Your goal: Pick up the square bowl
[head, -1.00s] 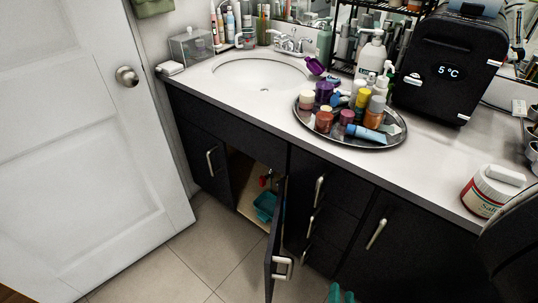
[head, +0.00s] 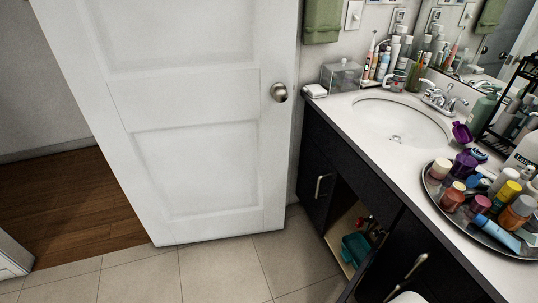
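A teal open-topped container (head: 355,248) sits low inside the open cabinet under the sink, partly hidden by the cabinet front and door. It may be the square bowl, but its full shape cannot be made out. No other square bowl is clear in view. My gripper is not in view. A white rounded shape at the bottom edge is cut off, and I cannot tell what it is.
The cabinet door (head: 358,284) stands open toward me. A round tray (head: 432,193) crowded with bottles and jars is on the counter, right of the sink (head: 402,120). A white room door (head: 190,130) stands at left. The tiled floor (head: 225,272) is clear.

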